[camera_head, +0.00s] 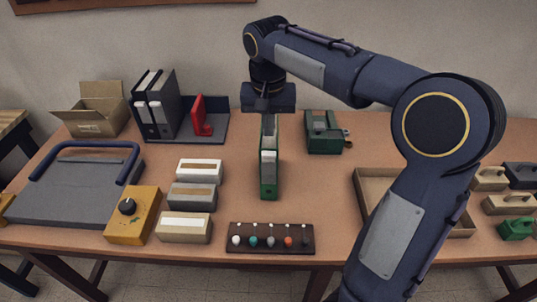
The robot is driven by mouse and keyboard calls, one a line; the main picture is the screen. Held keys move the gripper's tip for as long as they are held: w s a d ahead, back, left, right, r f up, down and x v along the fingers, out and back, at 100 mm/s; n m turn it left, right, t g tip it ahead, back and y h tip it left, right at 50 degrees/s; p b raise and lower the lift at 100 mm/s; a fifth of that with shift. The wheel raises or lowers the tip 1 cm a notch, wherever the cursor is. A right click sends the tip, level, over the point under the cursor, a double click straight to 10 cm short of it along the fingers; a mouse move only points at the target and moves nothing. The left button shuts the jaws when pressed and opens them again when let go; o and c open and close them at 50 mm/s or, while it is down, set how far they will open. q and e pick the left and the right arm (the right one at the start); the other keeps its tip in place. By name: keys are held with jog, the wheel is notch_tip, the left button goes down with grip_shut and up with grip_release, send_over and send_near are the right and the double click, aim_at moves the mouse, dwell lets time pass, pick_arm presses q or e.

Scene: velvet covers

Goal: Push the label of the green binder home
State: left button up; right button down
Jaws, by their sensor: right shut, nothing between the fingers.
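The green binder (269,191) stands at the middle of the table with its narrow side toward me. A pale label (268,157) shows on its upper part; I cannot tell how far in it sits. My right gripper (266,107) is shut and empty, pointing down at the far top end of the binder. It hides part of that end, and I cannot tell whether it touches. My left gripper is not in view.
Two dark binders (154,107) and a red item (202,116) stand in a rack at the back left. A green device (323,133) sits right of the binder. Several boxes (192,196) lie left, a knob rack (270,239) in front, and a shallow tray (372,187) right.

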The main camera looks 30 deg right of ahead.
aim_at(269, 154)
jog(key=f+b, duration=0.1)
jog(key=f, duration=0.1)
jog(key=f+b, duration=0.4)
jog(key=shift+w+d, duration=0.15)
jog(key=shift+w, duration=0.1)
notch_tip(269, 154, down, 4)
jog(key=b, duration=0.3)
jog(key=shift+f, duration=0.25)
jog(key=shift+r, duration=0.3)
jog(key=s, duration=0.1)
jog(key=s+a+r, duration=0.1)
jog(key=shift+s+a+p, duration=0.3)
jog(key=shift+p, duration=0.1)
